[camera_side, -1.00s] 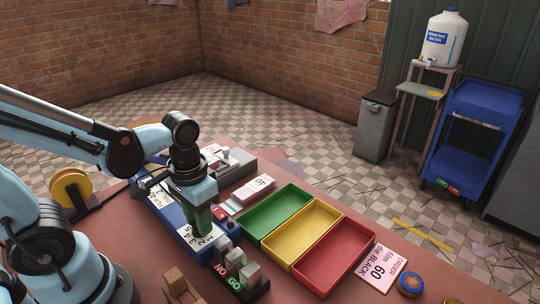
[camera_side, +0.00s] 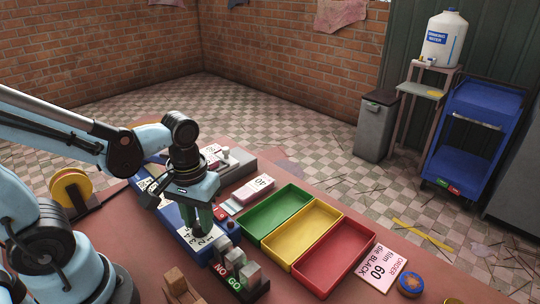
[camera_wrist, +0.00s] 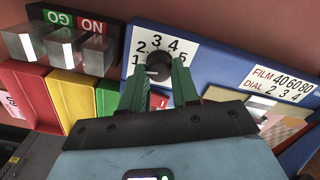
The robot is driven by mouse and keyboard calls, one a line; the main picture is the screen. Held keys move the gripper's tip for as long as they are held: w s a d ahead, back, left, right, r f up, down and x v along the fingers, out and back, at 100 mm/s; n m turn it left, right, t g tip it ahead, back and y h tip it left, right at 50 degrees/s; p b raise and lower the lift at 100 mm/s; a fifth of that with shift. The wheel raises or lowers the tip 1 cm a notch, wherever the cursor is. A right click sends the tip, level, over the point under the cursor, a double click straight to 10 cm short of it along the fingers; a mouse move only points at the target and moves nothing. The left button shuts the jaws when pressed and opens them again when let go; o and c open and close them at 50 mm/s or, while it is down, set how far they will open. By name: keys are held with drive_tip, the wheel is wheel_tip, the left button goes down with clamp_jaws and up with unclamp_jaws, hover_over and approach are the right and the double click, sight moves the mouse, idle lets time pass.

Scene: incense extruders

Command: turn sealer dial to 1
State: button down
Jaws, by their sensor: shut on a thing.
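The sealer is a long blue machine (camera_side: 172,214), also along the top of the wrist view (camera_wrist: 225,55). Its dial is a dark round knob (camera_wrist: 159,66) on a white plate numbered 1 to 5 (camera_wrist: 157,41). My gripper (camera_wrist: 158,78) has its green fingers on either side of the knob, shut on it. In the side view my gripper (camera_side: 197,222) points down at the numbered plate (camera_side: 193,239), and its fingers hide the knob. I cannot make out a pointer mark on the knob.
A FILM/DIAL chart (camera_wrist: 278,82) pairs 40, 60, 80 with 2, 3, 4. Metal blocks marked NO and GO (camera_side: 239,270) stand close to the dial. Green (camera_side: 247,230), yellow (camera_side: 270,247) and red (camera_side: 300,268) trays lie right. An order card (camera_side: 381,267) reads film 60, die BLACK.

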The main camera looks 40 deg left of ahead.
drive_tip(key=shift+w, duration=0.1)
drive_tip(key=c, duration=0.8)
unclamp_jaws()
drive_tip(key=shift+c, duration=0.2)
wheel_tip(320, 180, up, 12)
drive_tip(key=w+f+m+t, duration=0.4)
drive_tip(key=w+m+t, duration=0.1)
drive_tip(key=t, duration=0.2)
drive_tip(key=shift+w+a, duration=0.35)
drive_tip(key=shift+a, duration=0.1)
